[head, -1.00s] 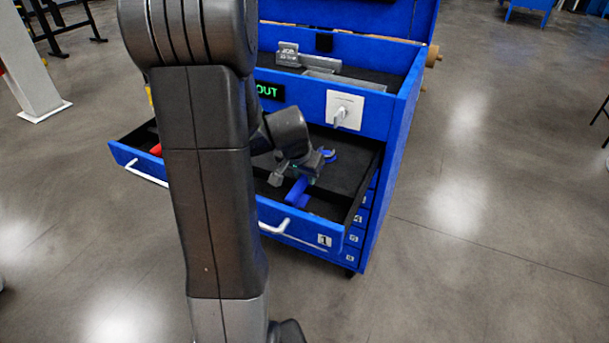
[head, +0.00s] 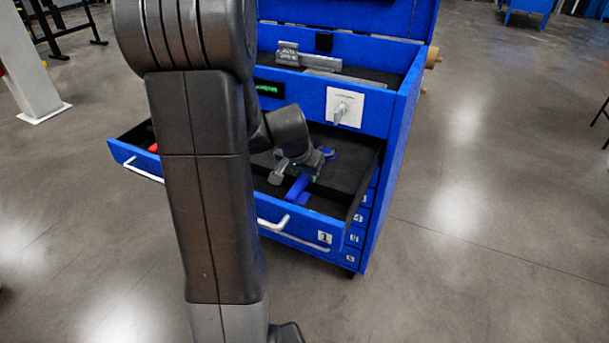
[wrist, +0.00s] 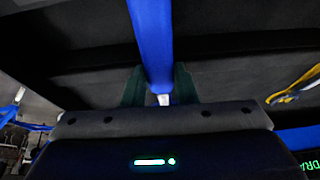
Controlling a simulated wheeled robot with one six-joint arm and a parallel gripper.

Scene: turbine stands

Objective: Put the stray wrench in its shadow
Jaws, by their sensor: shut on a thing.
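The blue wrench (head: 300,187) is at the open drawer (head: 350,213), with a rounded blue end (head: 328,153) showing beyond my gripper. My gripper (head: 302,175) reaches down into the drawer and is shut on the wrench. In the wrist view the blue bar (wrist: 152,40) runs between the two dark fingers of my gripper (wrist: 160,80). The drawer has a black lining (head: 345,175). I cannot tell the wrench's shadow from the dark lining, nor whether the wrench touches it. My arm hides the drawer's middle in the head view.
The blue cabinet (head: 400,130) has a knob plate (head: 344,107) above the drawer and grey metal parts (head: 330,77) in its top tray. A red item (head: 153,148) lies at the drawer's left. The wrist view shows a yellow item (wrist: 297,85).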

